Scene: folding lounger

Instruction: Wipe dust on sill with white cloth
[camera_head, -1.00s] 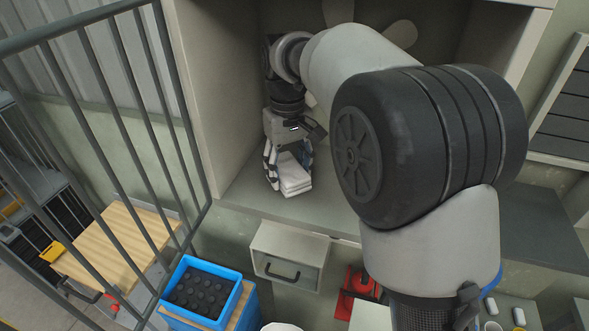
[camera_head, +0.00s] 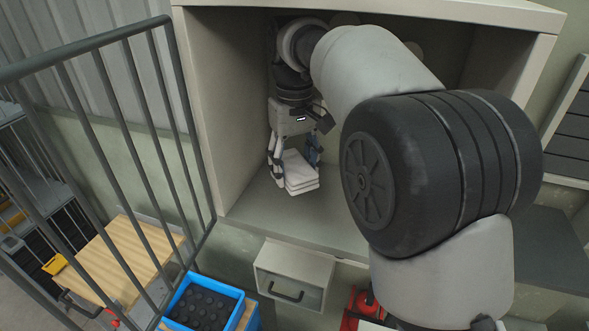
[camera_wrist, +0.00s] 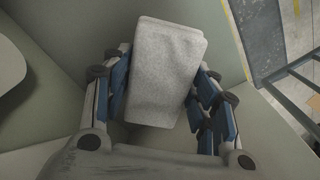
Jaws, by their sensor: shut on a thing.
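The white cloth (camera_head: 299,173) is a folded stack held between the fingers of my gripper (camera_head: 294,158), inside the cabinet-like recess. In the wrist view the cloth (camera_wrist: 166,72) fills the space between the blue-padded fingers of my gripper (camera_wrist: 163,95), which are shut on it. The sill (camera_head: 262,204) is the grey-green floor of the recess, below and around the cloth. The cloth is at or just above the sill; I cannot tell whether it touches. No dust can be made out on the visible sill.
The recess's left side wall (camera_head: 207,120) stands close to my gripper. A barred railing (camera_head: 160,120) is at the left. Below the sill are a drawer (camera_head: 294,272) with a dark handle and a blue crate (camera_head: 204,303). Bare sill lies in front of the cloth.

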